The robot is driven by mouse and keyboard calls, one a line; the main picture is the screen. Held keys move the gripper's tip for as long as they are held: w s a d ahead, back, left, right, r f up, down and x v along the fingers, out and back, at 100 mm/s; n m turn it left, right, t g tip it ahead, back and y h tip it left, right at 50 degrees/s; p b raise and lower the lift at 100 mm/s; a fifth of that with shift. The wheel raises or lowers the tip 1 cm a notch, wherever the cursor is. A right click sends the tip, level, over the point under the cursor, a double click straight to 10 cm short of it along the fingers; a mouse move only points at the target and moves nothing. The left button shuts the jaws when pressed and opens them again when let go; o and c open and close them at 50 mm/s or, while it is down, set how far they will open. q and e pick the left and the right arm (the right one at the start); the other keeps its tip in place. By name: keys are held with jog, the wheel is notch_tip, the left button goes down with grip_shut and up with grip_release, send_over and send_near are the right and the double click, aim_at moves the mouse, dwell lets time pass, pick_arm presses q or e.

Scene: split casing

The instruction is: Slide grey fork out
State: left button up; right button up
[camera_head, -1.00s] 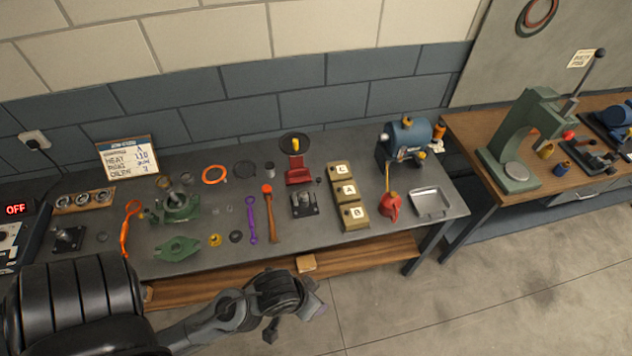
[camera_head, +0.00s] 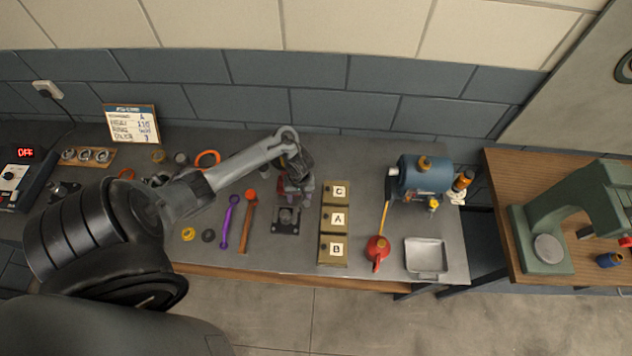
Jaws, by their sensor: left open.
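I cannot make out a grey fork for certain in this view. My left arm reaches across the bench from the left, and its open gripper (camera_head: 296,186) is over the red stand (camera_head: 283,183). The gripper hides most of that stand, and I cannot tell whether they touch. A dark metal fixture on a square plate (camera_head: 286,221) sits just in front of the gripper. My right gripper is out of view.
Bins marked C, A and B (camera_head: 334,233) stand right of the gripper. Beyond are a red oil can (camera_head: 377,248), a blue motor (camera_head: 421,175) and a metal tray (camera_head: 427,257). A purple spanner (camera_head: 229,222) and an orange-tipped hammer (camera_head: 249,222) lie left.

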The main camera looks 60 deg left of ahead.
pick_arm(q)
jog(key=shift+w+a+r+t, duration=0.15)
jog(key=shift+w+a+r, duration=0.15)
jog(key=shift+w+r, duration=0.35)
jog(key=shift+w+a+r+t, duration=0.15)
jog(key=shift+w+a+r, duration=0.1)
jog(key=shift+w+r, duration=0.35)
jog(key=shift+w+f, duration=0.15)
jog(key=shift+w, duration=0.1)
notch_tip(320, 180, down, 8)
jog(key=b, duration=0.3)
jog(key=shift+d+f, duration=0.1)
jog(key=shift+f, duration=0.05)
jog(key=shift+w+f, duration=0.1)
jog(key=shift+f, duration=0.7)
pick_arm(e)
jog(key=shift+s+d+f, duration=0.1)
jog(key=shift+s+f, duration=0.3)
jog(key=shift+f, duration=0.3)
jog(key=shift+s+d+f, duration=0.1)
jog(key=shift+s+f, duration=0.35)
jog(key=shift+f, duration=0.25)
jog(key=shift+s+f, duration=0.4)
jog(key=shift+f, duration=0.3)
pick_arm(q)
jog(key=shift+c, duration=0.3)
grip_shut()
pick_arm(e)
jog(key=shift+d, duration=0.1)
